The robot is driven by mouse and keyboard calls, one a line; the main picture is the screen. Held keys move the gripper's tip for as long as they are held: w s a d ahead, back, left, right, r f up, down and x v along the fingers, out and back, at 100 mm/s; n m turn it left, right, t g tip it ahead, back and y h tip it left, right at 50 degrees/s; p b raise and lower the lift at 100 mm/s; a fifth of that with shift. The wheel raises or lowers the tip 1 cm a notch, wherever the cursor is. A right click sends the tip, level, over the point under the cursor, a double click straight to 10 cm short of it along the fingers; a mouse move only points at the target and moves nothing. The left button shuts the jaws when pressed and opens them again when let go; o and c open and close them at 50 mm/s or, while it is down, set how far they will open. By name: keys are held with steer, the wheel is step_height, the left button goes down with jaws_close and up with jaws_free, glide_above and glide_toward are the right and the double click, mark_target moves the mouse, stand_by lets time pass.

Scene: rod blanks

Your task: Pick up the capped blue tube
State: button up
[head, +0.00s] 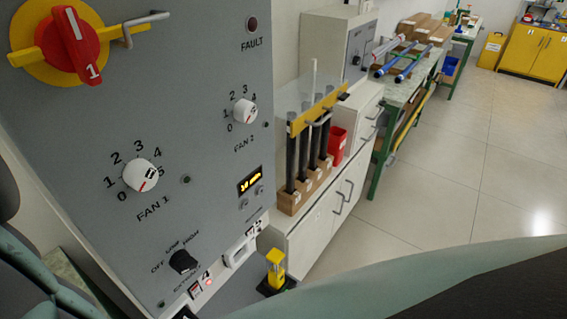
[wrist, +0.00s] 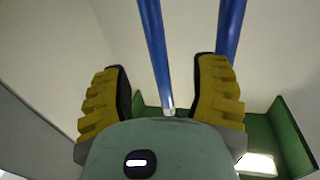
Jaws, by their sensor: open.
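In the wrist view my gripper (wrist: 161,69) has its two yellow fingers spread apart. A blue tube (wrist: 155,45) runs from the top edge down between them and ends in a small pale tip; I cannot tell whether the fingers touch it. A second blue tube (wrist: 231,25) runs down to the right finger, which hides its lower part. In the head view blue tubes (head: 410,63) lie on the far green-legged bench, beside a pale one (head: 388,50). Which tube is capped cannot be told. My gripper is not clearly visible in the head view.
A grey control panel (head: 190,95) fills the left. A cabinet (head: 312,232) bears black rods in a wooden block (head: 303,190) and a red bin (head: 337,143). In the wrist view green framework (wrist: 262,140) stands behind my gripper. The tiled floor (head: 470,165) at right is clear.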

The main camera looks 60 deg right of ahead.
steer(key=p+x, duration=0.1)
steer(key=x, duration=0.6)
steer(key=shift+w+d+f+p, duration=0.15)
steer(key=shift+d+f+p, duration=0.15)
steer(key=shift+f+p, duration=0.1)
steer(key=shift+o, duration=0.3)
jaws_close()
